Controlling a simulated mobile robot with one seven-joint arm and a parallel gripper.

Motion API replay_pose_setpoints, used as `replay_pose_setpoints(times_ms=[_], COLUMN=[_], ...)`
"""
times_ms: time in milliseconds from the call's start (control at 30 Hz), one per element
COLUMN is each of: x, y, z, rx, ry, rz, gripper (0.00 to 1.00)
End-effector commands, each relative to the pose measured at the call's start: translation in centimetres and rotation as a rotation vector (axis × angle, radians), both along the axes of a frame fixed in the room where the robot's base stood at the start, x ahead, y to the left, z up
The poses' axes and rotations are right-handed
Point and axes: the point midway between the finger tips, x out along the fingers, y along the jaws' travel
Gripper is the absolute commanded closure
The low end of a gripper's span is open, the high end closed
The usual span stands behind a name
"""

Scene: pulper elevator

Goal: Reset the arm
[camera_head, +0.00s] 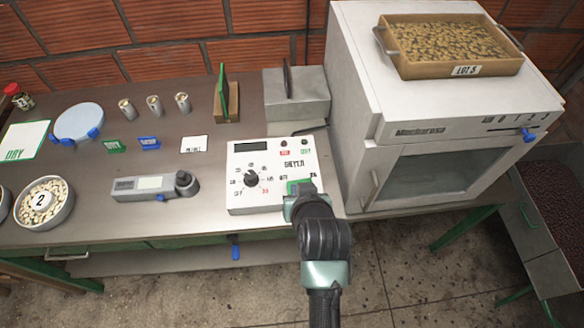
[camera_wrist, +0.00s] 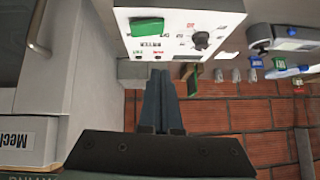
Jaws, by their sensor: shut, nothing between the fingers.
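My gripper (camera_wrist: 161,80) is shut and empty, its two fingers together in the wrist view. In the head view my arm reaches up from the bottom to the front right corner of the white dryer control box (camera_head: 240,190), and its end hides the fingertips. The box has a dark knob (camera_head: 251,179), a small display and a green button (camera_head: 294,185), partly covered by my arm's end. In the wrist view the whole green button (camera_wrist: 147,26) shows beyond the fingertips, apart from them in the picture. I cannot tell the exact gap to the box.
A white oven (camera_head: 350,100) with a tray of beans (camera_head: 465,70) on top stands close on the right. A grey block (camera_head: 296,98) is behind the control box. A handheld meter (camera_head: 150,187) and a bean bowl (camera_head: 62,215) lie left. Floor is open in front.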

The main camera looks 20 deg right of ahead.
Motion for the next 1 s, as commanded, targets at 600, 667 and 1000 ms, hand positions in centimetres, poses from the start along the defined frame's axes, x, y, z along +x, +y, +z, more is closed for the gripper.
replay_pose_setpoints(times_ms=[600, 667, 1000], x=[7.8, 8.6, 5.2], y=[1.8, 2.7, 9.9], z=[17.7, 22.2, 46.9], rx=[-0.163, -0.194, -0.296], ry=[-0.414, -0.518, -1.134], rz=[0.065, 0.079, 0.140], gripper=[1.00, 1.00, 1.00])
